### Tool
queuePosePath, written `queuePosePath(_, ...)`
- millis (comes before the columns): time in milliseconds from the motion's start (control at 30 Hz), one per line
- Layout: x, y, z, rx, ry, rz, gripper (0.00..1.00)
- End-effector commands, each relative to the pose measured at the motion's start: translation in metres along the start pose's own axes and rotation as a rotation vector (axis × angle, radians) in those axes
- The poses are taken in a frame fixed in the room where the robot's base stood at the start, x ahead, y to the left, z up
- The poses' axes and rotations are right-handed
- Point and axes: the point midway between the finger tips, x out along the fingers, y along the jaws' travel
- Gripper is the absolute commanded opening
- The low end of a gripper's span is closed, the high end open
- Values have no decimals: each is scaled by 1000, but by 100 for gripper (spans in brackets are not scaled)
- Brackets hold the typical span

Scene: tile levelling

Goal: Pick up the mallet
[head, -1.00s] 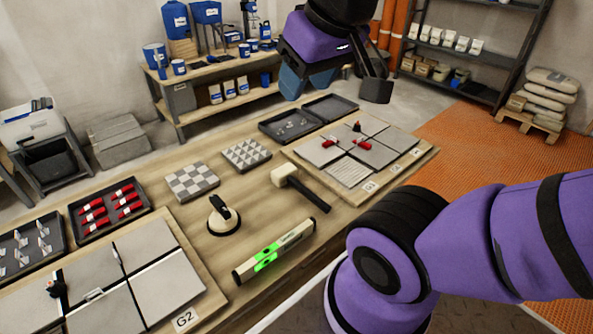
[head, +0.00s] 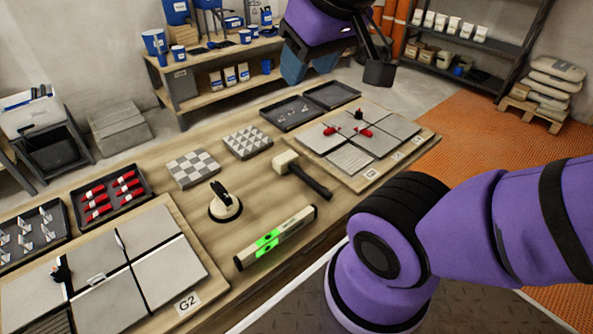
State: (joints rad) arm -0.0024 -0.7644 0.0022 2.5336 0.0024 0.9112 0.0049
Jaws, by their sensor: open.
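The mallet (head: 301,175) lies on the wooden workbench, with a pale block head (head: 285,162) toward the back left and a black handle (head: 312,184) pointing to the front right. My gripper (head: 335,75) is at the top of the head view, raised beyond the far edge of the bench in the picture. Its jaws are apart, with a blue-grey finger on the left and a dark one on the right. Nothing shows between them. The mallet lies apart from my gripper and is fully visible.
A green-lit level (head: 276,238) and a suction cup (head: 225,203) lie close to the mallet. Tile boards stand at the right (head: 408,158) and front left (head: 215,290). Patterned tiles (head: 193,168), black trays (head: 291,113) and a tray of red clips (head: 113,197) are behind.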

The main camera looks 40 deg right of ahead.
Motion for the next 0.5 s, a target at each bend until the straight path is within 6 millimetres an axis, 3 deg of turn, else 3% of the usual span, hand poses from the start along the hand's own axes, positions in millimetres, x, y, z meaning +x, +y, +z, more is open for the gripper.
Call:
queuePosePath(267,2,1,-3,1,-5,4,53)
queuePosePath(500,30,15,-35,3,-60,56,53)
